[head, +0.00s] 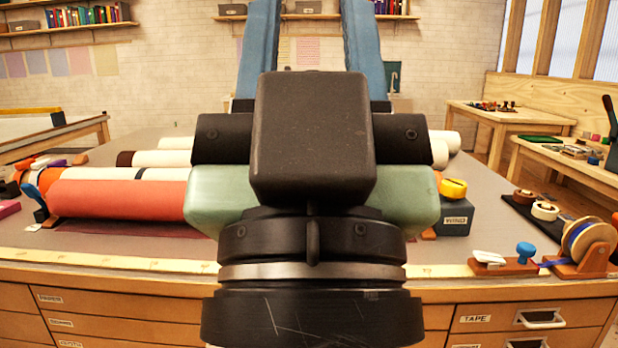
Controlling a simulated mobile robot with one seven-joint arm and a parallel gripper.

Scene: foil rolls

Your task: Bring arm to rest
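My own arm fills the middle of the head view, with a dark block-shaped part, a green housing and a black round joint with a silver band in front of the worktable (120,240). No gripper fingers can be made out, so I cannot see whether they hold anything. A red roll (120,198) lies across the table on the left. Pale rolls (160,159) lie behind it, and more roll ends (446,140) show on the right. My arm hides the middle of the rolls and of the tabletop.
A yellow tape roll (453,188) sits on a dark grey box (455,216) right of my arm. A blue ribbon spool (590,242) stands at the right front, near a blue-knobbed tool (525,254). A yellow rule (120,261) runs along the front edge. Side tables (510,113) stand behind right.

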